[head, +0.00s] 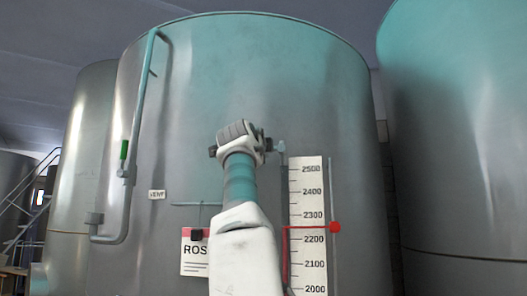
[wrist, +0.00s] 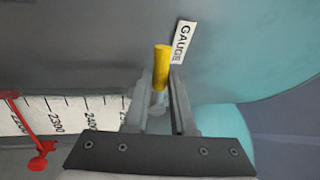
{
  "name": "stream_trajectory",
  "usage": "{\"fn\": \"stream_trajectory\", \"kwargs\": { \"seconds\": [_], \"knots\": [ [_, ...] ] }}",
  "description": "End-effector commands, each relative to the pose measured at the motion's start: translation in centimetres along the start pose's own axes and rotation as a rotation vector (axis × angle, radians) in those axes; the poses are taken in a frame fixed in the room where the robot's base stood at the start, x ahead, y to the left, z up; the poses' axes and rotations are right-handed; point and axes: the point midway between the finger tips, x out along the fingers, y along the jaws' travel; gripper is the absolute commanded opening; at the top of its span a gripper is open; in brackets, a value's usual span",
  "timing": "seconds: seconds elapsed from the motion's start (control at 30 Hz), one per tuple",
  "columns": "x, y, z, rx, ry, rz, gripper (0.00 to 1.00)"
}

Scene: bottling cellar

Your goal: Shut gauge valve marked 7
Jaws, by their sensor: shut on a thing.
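The yellow valve handle (wrist: 161,66) stands between the fingers of my gripper (wrist: 164,92) in the wrist view. My gripper is shut on it, and the handle's upper part sticks out past the fingertips. In the wrist picture the handle runs crosswise to the level scale.
The steel tank (head: 300,80) fills the middle, with another tank (head: 460,150) at right. The level scale (head: 308,205) with a red marker (head: 335,227) is right of my arm. A pipe with a green handle (head: 124,150) and a ROS sign (head: 190,262) are at left.

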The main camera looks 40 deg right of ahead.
Motion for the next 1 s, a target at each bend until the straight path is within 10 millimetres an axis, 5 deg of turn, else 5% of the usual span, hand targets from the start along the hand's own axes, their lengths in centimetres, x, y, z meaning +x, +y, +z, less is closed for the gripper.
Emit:
{"fn": "stream_trajectory", "kwargs": {
  "seconds": [0.6, 0.63, 0.77, 1.0],
  "knots": [
    [-0.05, -0.49, -0.05, 0.039, 0.007, -0.008, 0.00],
    [-0.05, -0.49, -0.06, 0.039, 0.007, -0.008, 0.29],
    [-0.03, -0.42, -0.06, 0.038, 0.007, -0.006, 0.52],
    [0.02, -0.27, -0.03, 0.037, 0.007, -0.003, 0.53]
  ]
}}
